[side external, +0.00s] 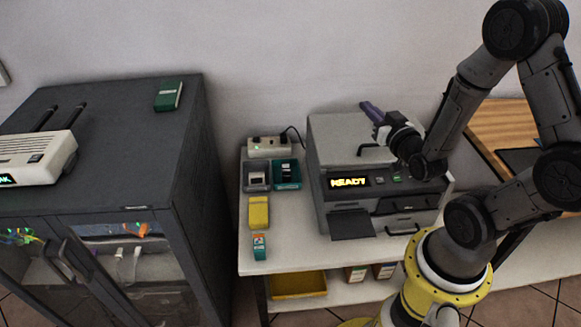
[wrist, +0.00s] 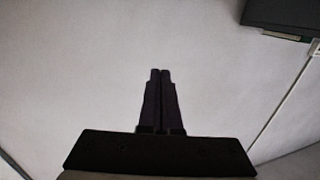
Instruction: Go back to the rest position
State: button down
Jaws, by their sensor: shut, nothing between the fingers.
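My gripper (side external: 372,112) is raised above the grey printer (side external: 345,140) in the side external view, pointing left toward the wall. In the wrist view my gripper (wrist: 160,72) shows its two dark fingers side by side and touching, with nothing between them. Beyond the fingertips the wrist view shows mostly bare pale wall. The printer's small display is lit and reads READY.
A dark cabinet (side external: 120,100) at left carries a white router (side external: 35,158) and a green box (side external: 168,96). The white table (side external: 285,245) holds a power strip (side external: 268,147), small trays, a yellow block (side external: 259,212) and a small teal box (side external: 260,246). The air around my gripper looks clear.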

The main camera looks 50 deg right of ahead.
jog(key=w+a+r+n+y, duration=0.3)
jog(key=a+r+n+y, duration=0.3)
jog(key=a+r, duration=0.75)
jog(key=s+a+f+g+y, duration=0.1)
jog(key=s+a+f+g, duration=0.1)
jog(key=s, duration=0.6)
jog(key=s+a+f+g+y, duration=0.2)
jog(key=s+f+g, duration=0.2)
jog(key=s+g, duration=0.3)
jog(key=shift+s, duration=1.2)
jog(key=shift+a, duration=0.1)
